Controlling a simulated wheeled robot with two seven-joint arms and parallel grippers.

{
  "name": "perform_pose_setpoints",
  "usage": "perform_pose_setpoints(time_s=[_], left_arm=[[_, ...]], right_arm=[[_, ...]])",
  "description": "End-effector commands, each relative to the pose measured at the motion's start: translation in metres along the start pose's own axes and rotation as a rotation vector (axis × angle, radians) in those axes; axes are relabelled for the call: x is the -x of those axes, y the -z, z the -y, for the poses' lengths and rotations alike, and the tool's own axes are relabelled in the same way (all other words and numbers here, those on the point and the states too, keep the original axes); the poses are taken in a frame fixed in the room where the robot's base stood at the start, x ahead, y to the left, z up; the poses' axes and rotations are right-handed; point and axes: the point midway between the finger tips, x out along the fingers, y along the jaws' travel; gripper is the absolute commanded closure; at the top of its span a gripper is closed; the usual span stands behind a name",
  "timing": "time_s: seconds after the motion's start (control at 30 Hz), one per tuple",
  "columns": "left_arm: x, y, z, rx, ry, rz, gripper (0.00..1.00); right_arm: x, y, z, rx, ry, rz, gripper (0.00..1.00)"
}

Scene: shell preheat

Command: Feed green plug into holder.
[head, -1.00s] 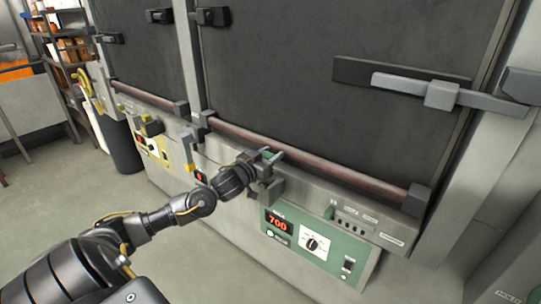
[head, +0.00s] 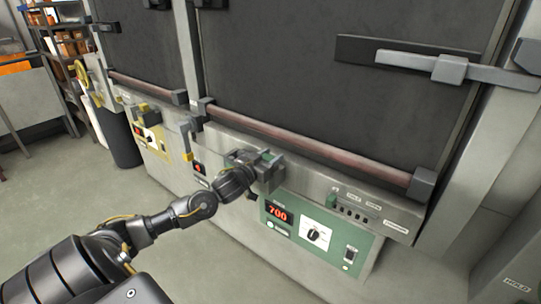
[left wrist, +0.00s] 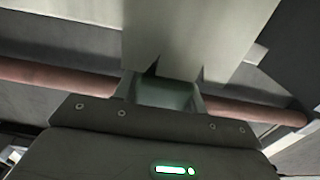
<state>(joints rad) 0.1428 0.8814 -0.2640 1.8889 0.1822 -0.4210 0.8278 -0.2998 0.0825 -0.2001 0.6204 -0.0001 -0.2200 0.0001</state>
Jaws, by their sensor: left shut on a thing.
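My left gripper (head: 268,168) reaches to the steel ledge below the larger dark oven door. It is shut on the green plug (head: 268,156), of which only a small part shows between the grey jaws. In the left wrist view the plug (left wrist: 165,94) is a dull grey-green block between the fingers, in front of the reddish bar. The holder cannot be told apart clearly; the gripper hides part of the ledge. Whether the plug touches anything beyond the jaws cannot be seen. My right gripper is not in view.
A reddish bar (head: 300,145) runs along the door's foot. Below the ledge is a green control panel (head: 300,230) reading 700. A green tab (head: 332,200) stands on the ledge to the right. Yellow fittings (head: 187,145) are to the left. The floor at left is clear.

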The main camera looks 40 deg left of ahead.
Motion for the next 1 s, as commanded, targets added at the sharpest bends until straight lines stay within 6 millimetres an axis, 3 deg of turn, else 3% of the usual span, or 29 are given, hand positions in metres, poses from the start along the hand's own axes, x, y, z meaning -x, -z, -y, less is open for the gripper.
perform_pose_setpoints(time_s=[0.47,0.5,0.7,1.0], left_arm=[[0.0000,-0.0078,0.0000,0.000,0.000,-0.001,0.83],[0.0000,-0.0078,0.0000,0.000,0.000,-0.001,0.57],[0.0000,-0.0079,-0.0001,0.000,0.000,-0.001,0.33],[0.0020,-0.0089,0.0000,-0.001,0.000,0.001,0.33]], right_arm=[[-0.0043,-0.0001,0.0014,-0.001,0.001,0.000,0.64],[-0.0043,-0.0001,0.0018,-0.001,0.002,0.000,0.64],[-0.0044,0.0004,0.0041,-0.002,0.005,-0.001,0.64],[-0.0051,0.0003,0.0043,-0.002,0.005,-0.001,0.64]])
